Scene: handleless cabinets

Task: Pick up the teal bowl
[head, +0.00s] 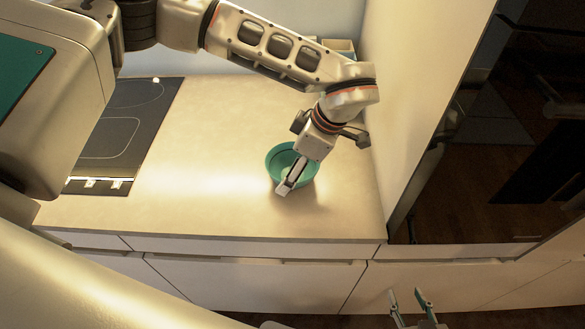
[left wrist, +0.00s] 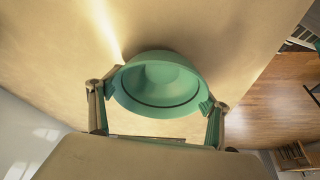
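The teal bowl (head: 273,163) stands upright on the beige counter, near its front right part. My left gripper (head: 287,183) reaches down over it from behind, with one finger showing across the bowl. In the left wrist view the bowl (left wrist: 160,80) lies between the spread fingers of my left gripper (left wrist: 162,90), one on each side of its rim. Whether the pads touch the rim is unclear. The bowl looks empty. My right gripper (head: 411,298) is open and empty, low in front of the cabinet fronts.
A black cooktop (head: 120,130) is set in the counter (head: 215,150) on the left. A pale tall panel (head: 415,100) and dark glossy front (head: 490,170) bound the right. Handleless drawers (head: 240,275) lie below the counter. A small box (head: 340,46) stands at the back.

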